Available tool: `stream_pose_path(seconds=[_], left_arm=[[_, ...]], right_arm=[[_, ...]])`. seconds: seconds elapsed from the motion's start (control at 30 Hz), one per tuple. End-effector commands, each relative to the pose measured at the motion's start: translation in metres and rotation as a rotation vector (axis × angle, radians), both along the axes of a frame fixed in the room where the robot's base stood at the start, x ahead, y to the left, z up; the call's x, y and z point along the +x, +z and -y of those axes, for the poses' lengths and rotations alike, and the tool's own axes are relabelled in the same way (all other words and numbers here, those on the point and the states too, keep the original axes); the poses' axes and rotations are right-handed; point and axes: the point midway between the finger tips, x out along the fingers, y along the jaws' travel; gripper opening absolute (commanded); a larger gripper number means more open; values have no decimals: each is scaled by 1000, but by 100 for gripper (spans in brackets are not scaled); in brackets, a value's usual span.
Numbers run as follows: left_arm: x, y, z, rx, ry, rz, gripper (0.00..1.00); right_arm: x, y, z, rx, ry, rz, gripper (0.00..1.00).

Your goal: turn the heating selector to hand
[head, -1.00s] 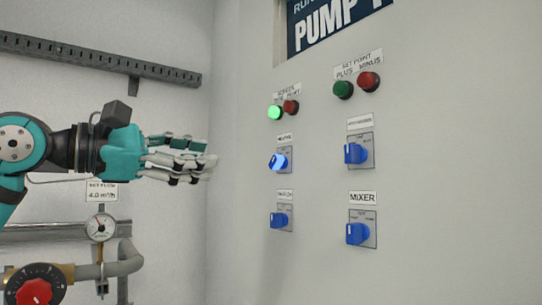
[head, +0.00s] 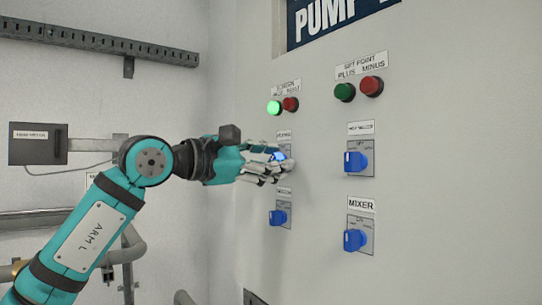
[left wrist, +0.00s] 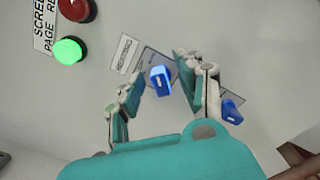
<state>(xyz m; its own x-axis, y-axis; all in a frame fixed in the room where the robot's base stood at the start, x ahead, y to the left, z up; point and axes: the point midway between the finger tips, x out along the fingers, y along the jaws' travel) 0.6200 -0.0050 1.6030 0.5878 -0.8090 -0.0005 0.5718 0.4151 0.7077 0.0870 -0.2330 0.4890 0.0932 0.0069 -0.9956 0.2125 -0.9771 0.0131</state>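The heating selector is a blue knob (head: 280,156), partly lit, on a grey plate below a small, blurred label (head: 284,134). In the left wrist view the knob (left wrist: 160,80) shows between my fingers, with its grey plate behind. My left gripper (head: 282,167) is at the panel and hides part of the knob in the head view. In the left wrist view the left gripper (left wrist: 160,72) is open, one finger on each side of the knob. I cannot tell whether the fingers touch it. My right gripper is not in view.
Another blue selector (head: 278,217) sits just below. Two more, a blue knob (head: 355,162) and the mixer knob (head: 354,240), are to the right. A lit green button (head: 273,107) and a red button (head: 291,104) are above. The wall between the columns is clear.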

Motion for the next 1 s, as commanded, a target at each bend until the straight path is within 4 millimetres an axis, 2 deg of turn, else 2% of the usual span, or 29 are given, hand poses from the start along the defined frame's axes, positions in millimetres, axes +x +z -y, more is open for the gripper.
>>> stream_pose_path(seconds=[0.13, 0.4, 0.77, 1.0], left_arm=[[0, 0, 0, -1, 0, -1, 35], [0, 0, 0, -1, 0, -1, 0], [0, 0, 0, -12, -1, -16, 0], [0, -1, -1, -76, -1, -101, 0]], right_arm=[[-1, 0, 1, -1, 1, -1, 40], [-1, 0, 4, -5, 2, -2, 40], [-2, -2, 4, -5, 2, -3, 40], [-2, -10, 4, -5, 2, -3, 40]])
